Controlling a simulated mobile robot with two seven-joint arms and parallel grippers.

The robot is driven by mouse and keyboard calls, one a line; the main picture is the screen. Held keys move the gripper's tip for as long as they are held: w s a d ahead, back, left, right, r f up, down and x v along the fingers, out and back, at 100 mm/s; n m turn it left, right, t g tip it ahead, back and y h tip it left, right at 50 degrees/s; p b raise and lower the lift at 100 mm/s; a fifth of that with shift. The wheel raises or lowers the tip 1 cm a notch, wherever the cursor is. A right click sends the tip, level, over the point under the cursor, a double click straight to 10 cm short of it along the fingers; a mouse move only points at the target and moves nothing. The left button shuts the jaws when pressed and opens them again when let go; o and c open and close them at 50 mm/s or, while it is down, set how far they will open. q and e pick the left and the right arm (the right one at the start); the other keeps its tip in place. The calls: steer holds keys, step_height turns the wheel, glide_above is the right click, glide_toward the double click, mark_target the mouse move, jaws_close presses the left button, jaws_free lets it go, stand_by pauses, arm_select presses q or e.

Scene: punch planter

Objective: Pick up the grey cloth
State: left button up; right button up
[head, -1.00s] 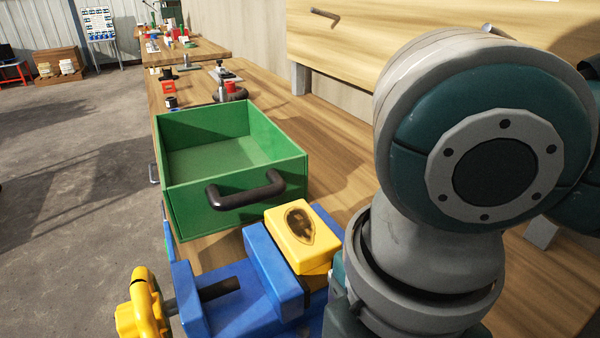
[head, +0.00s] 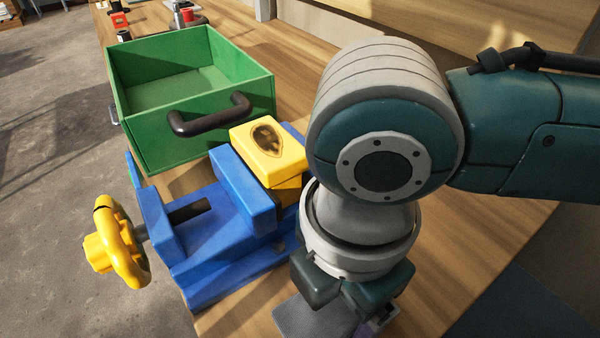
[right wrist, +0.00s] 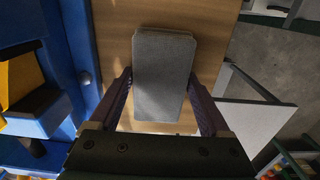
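The grey cloth (head: 312,318) is a flat, folded-looking rectangle on the wooden bench, partly hidden by my right arm in the head view. In the right wrist view the cloth (right wrist: 163,85) lies lengthwise in the middle of the picture. My right gripper (right wrist: 160,76) is open above it, with one dark purple finger on each side of the cloth and visible gaps between fingers and cloth. In the head view the gripper's fingers are mostly hidden behind its own body. My left gripper is not in view.
A blue vise (head: 240,195) with a yellow handwheel (head: 118,243) and a yellow block (head: 266,148) stands left of my right gripper. A green open box (head: 190,125) with a black handle stands behind it. The bench (head: 470,235) is clear on the right.

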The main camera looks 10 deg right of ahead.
mark_target(336, 301)
steer(key=c, duration=0.8)
steer(key=shift+o, duration=0.2)
steer(key=shift+r, duration=0.6)
step_height(336, 301, up, 19)
steer(key=p, duration=0.4)
steer(key=shift+f, duration=0.1)
